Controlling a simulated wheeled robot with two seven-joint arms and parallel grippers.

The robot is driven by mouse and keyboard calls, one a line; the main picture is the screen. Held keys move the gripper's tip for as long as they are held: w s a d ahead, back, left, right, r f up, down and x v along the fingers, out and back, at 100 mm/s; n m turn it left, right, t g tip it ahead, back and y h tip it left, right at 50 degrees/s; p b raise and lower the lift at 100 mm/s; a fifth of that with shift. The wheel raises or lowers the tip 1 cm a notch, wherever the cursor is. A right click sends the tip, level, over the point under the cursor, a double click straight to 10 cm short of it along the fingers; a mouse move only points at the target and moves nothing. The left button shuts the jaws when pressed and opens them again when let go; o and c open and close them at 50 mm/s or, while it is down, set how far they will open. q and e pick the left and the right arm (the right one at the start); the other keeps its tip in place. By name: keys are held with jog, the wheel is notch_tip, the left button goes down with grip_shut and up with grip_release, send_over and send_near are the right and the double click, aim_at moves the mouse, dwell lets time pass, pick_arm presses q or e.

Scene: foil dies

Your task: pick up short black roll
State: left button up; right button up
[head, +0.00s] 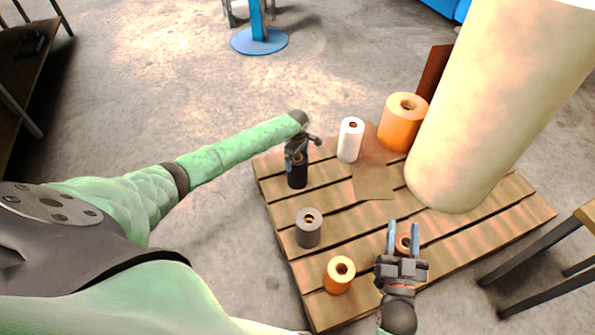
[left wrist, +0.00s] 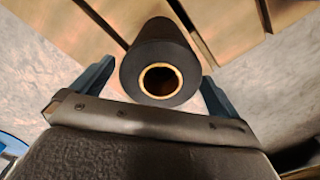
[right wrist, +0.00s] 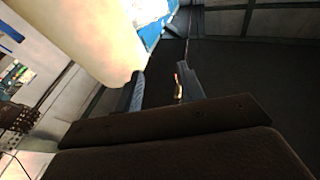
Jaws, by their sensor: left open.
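The black roll (head: 297,177) stands upright near the left edge of the wooden pallet (head: 284,208). My left gripper (head: 299,150) is open over its top. In the left wrist view the black roll (left wrist: 158,45) sits between the two spread fingers of the left gripper (left wrist: 158,88), its hollow tan core facing the camera; whether a finger touches it I cannot tell. My right gripper (head: 403,232) is open above the pallet's near right part, with a small orange-brown roll (head: 403,243) partly hidden behind it. The right gripper (right wrist: 158,90) looks empty in the right wrist view.
A grey roll (head: 308,230) and an orange roll (head: 339,276) stand nearer on the pallet. A white roll (head: 350,141) and a larger orange roll (head: 402,123) stand farther back. A huge cream roll (head: 485,105) rises at right. Floor left of the pallet is clear.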

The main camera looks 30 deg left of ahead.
aim_at(297, 179)
pick_arm(q)
notch_tip(297, 179, down, 5)
jog(key=shift+r+b, duration=0.15)
jog(key=shift+b, duration=0.6)
jog(key=c, duration=1.3)
pick_arm(e)
jog(key=s+d+r+t, duration=0.1)
jog(key=s+r+t, duration=0.1)
jog(key=r, duration=0.6)
jog(key=s+d+r+t+y, duration=0.1)
jog(key=s+r+t, duration=0.1)
jog(key=r+t, duration=0.2)
notch_tip(297, 179, up, 4)
jog(key=shift+f, duration=0.1)
jog(key=shift+s, duration=0.1)
